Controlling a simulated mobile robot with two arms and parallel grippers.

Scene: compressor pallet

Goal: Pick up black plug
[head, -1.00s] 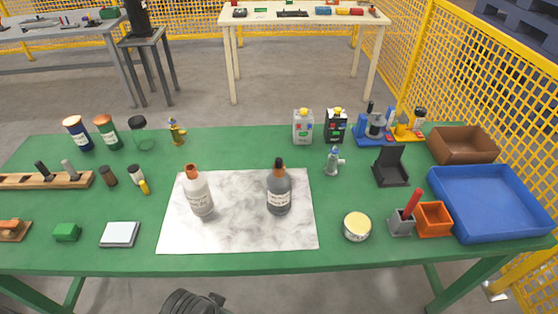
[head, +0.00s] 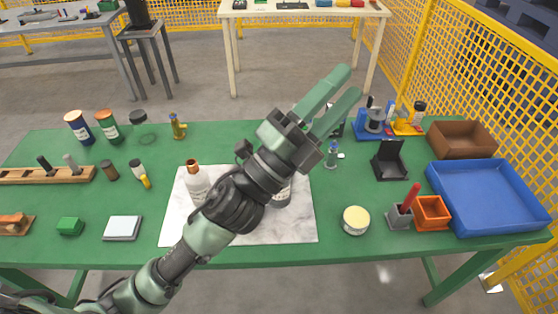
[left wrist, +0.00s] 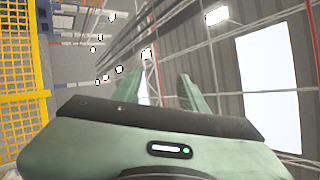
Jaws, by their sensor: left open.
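A black plug (head: 44,163) stands upright in the wooden rack (head: 22,176) at the left of the green table. A grey plug (head: 71,164) stands beside it in the same rack. A short dark cylinder (head: 110,170) stands just right of the rack. My left gripper (head: 345,84) is open and empty, raised above the table's middle and pointing up and right. It is far to the right of the rack. In the left wrist view, the fingers point toward the ceiling and no plug shows. My right gripper is not in view.
My left arm crosses the white mat (head: 280,232) and partly hides the white bottle (head: 193,183) and the dark bottle (head: 282,193). A blue tray (head: 490,228) is at right.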

